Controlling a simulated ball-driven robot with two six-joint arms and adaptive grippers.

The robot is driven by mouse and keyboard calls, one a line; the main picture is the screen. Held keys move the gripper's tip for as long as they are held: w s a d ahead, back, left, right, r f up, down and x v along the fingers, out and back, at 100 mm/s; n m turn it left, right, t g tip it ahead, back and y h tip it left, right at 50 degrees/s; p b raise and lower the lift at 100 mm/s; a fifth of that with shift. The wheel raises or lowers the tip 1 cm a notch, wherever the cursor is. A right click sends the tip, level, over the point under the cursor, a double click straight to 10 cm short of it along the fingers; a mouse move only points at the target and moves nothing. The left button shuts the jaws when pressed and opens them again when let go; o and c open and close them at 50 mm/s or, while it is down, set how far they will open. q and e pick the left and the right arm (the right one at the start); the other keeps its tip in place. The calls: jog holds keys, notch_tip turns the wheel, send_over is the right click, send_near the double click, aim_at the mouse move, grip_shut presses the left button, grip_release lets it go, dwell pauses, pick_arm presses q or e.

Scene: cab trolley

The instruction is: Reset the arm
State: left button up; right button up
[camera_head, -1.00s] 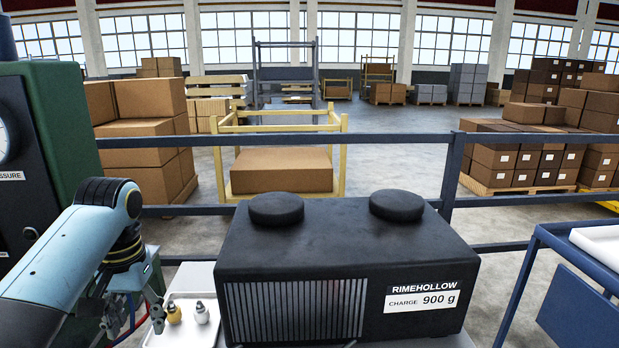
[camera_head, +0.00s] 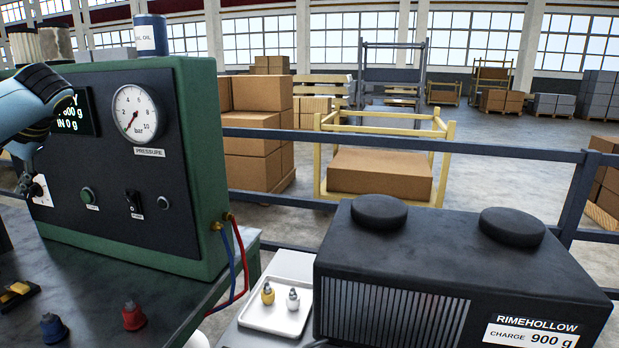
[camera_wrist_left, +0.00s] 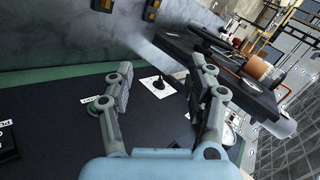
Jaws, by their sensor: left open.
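My left arm comes in at the left edge of the head view. Its gripper (camera_head: 27,185) is by the left end of the dark front panel (camera_head: 120,160) of the green machine (camera_head: 205,150). A white plate (camera_head: 43,190) on the panel is partly hidden by the gripper. In the left wrist view, the open, empty fingers (camera_wrist_left: 158,68) stand either side of a dark lever on a white plate (camera_wrist_left: 159,86). Whether they touch it I cannot tell. My right gripper is not in view.
The panel has a pressure gauge (camera_head: 136,112), a green button (camera_head: 87,195) and a black switch (camera_head: 134,203). Red (camera_head: 133,316) and blue (camera_head: 53,329) fittings stand on the bench. Right are a tray (camera_head: 272,310) with two small fittings and a black RIMEHOLLOW unit (camera_head: 450,265).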

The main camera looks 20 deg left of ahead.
pick_arm(q)
jog(key=s+a+f+m+t+y, duration=0.1)
jog(key=s+a+f+m, duration=0.1)
jog(key=s+a+f, duration=0.5)
jog(key=s+a+f+m+t+y, duration=0.1)
jog(key=s+a+f+m, duration=0.1)
jog(key=a+f, duration=0.65)
jog(key=s+a+f+m+t, duration=0.1)
jog(key=s+f+m, duration=0.2)
jog(key=s+f, duration=0.45)
jog(key=s+a+f+m+t, duration=0.15)
jog(key=s+f, duration=0.35)
jog(key=s, duration=0.5)
jog(key=s+d+f+n+g+h, duration=0.1)
jog(key=s+d+f+h, duration=0.25)
jog(key=d+f, duration=1)
jog(key=s+d+f+n+h, duration=0.1)
jog(key=s+d+f+h, duration=0.3)
jog(key=d+f, duration=1)
jog(key=s+d+f+h, duration=0.1)
jog(key=s+d+f, duration=0.15)
jog(key=d, duration=1.35)
jog(key=s+d+f+h, duration=0.1)
jog(key=d+f+h, duration=0.15)
jog(key=d, duration=1.45)
notch_tip(320, 180, down, 12)
jog(key=b, duration=1.2)
jog(key=shift+s+a+f+n+g+y, duration=0.2)
jog(key=shift+s+n+g+y, duration=0.05)
jog(key=shift+n+g+y, duration=0.2)
